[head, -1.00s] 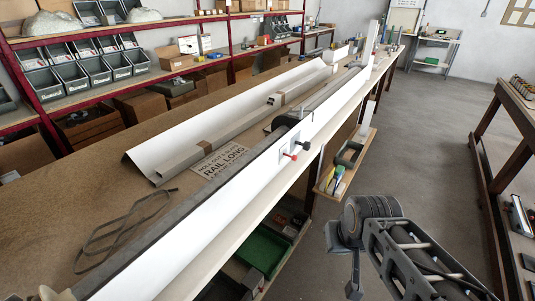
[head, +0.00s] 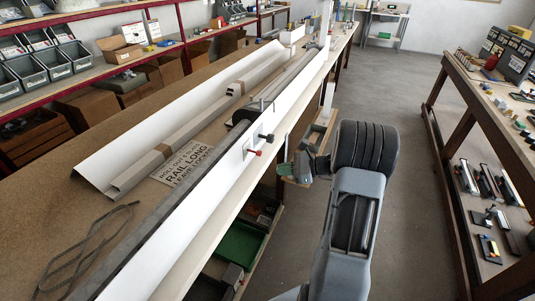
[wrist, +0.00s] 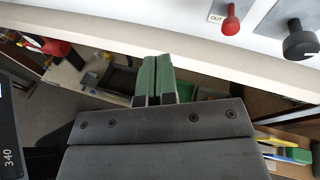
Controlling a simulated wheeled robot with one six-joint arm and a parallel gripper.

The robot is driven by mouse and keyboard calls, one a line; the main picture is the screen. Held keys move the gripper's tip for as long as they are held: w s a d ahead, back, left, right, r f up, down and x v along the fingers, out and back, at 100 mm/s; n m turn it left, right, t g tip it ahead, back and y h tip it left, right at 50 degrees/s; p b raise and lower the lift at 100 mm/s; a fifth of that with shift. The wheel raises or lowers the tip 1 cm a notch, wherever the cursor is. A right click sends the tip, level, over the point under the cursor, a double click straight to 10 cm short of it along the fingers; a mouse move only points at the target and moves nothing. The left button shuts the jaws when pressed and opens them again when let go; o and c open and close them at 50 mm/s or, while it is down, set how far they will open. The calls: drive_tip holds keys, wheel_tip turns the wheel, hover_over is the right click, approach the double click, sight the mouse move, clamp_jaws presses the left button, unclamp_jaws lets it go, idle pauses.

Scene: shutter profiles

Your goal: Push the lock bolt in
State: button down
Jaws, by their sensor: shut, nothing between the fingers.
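A red knob (head: 256,153) sticks out from the front face of the long white rail (head: 220,195), below and left of a black knob (head: 268,137). In the wrist view the red knob (wrist: 231,22) stands beside a small label reading OUT (wrist: 215,18), and the black knob (wrist: 300,42) sits on a grey plate. I take the red knob to be the lock bolt's. My gripper (head: 284,170) is in front of the rail, right of and a little below the red knob, not touching it. Its green fingers (wrist: 155,75) are shut with nothing between them.
The aisle floor (head: 410,120) is clear, with another bench on the right.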

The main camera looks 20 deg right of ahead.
drive_tip(key=w+d+f+m+t, duration=0.1)
drive_tip(key=d+f+m+t, duration=0.1)
drive_tip(key=d+m+t, duration=0.4)
drive_tip(key=p, duration=0.4)
approach(254, 152)
drive_tip(key=shift+n+g+h, duration=0.3)
drive_tip(key=shift+g, duration=0.1)
drive_tip(key=x, duration=0.4)
drive_tip(key=shift+w+a+r, duration=0.1)
drive_tip(key=shift+w+r, duration=0.15)
drive_tip(key=shift+w, duration=0.15)
